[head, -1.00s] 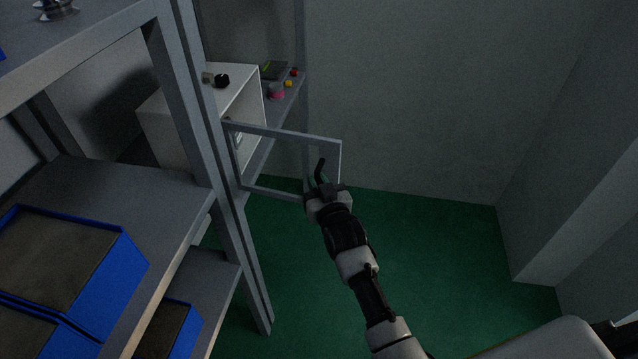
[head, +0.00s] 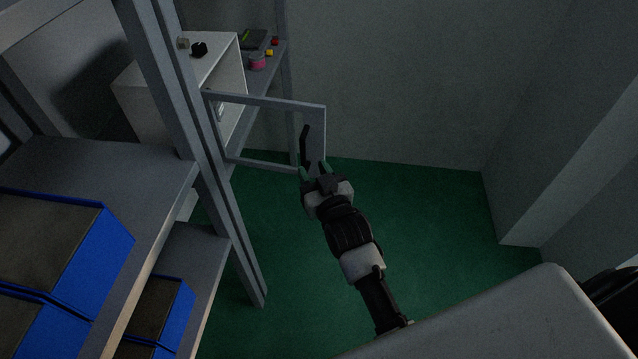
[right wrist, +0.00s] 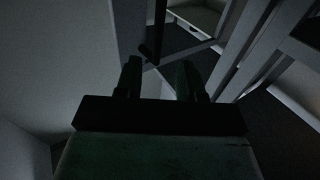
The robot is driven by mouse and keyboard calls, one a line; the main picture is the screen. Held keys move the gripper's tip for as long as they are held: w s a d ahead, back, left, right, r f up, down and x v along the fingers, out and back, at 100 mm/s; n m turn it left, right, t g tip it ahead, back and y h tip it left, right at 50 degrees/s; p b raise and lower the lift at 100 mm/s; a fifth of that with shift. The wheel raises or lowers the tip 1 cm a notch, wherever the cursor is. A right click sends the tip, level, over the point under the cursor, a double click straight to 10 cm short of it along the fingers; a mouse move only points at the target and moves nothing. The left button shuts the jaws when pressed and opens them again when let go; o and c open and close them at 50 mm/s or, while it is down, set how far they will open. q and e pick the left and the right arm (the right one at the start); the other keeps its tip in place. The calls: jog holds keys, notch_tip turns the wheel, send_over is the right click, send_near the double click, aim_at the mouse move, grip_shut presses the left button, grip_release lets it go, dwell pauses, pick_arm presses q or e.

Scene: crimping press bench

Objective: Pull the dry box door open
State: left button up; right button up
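The dry box (head: 148,112) is a white box on a shelf at the upper left of the head view, partly hidden by a rack post. Its framed door (head: 262,99) stands open, swung out into the room. The dark door handle (head: 305,146) is near the door's free edge; it also shows in the right wrist view (right wrist: 158,32). My right gripper (head: 312,172) is at the near end of the handle. Its fingers (right wrist: 159,80) are apart, with the handle ahead of the gap and nothing clearly clasped. My left gripper is out of view.
A grey rack (head: 215,195) with blue bins (head: 108,245) fills the left side. Small items, including a pink-banded one (head: 257,62), sit on the shelf beside the box. Green floor (head: 430,215) is clear right of the door, up to the walls.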

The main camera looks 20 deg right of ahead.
jog(key=shift+s, duration=1.7)
jog(key=s+f+g, duration=0.3)
jog(key=s+f, duration=0.1)
jog(key=f, duration=0.7)
jog(key=s+f+n+g, duration=0.1)
jog(key=s+f+g, duration=0.25)
jog(key=f, duration=0.75)
jog(key=s+f+g, duration=0.2)
jog(key=s+f, duration=0.3)
jog(key=f, duration=0.6)
jog(key=s+d+f+g, duration=0.2)
jog(key=s+f, duration=0.3)
jog(key=s, duration=0.5)
jog(key=s+d+f+g, duration=0.2)
jog(key=s+f, duration=0.4)
jog(key=s, duration=0.3)
jog(key=s+d+f+g+h, duration=0.1)
jog(key=s+f+g, duration=0.3)
jog(key=s, duration=0.6)
jog(key=shift+s+d+f+n, duration=0.4)
jog(key=shift+d+f, duration=0.25)
jog(key=shift+d, duration=0.2)
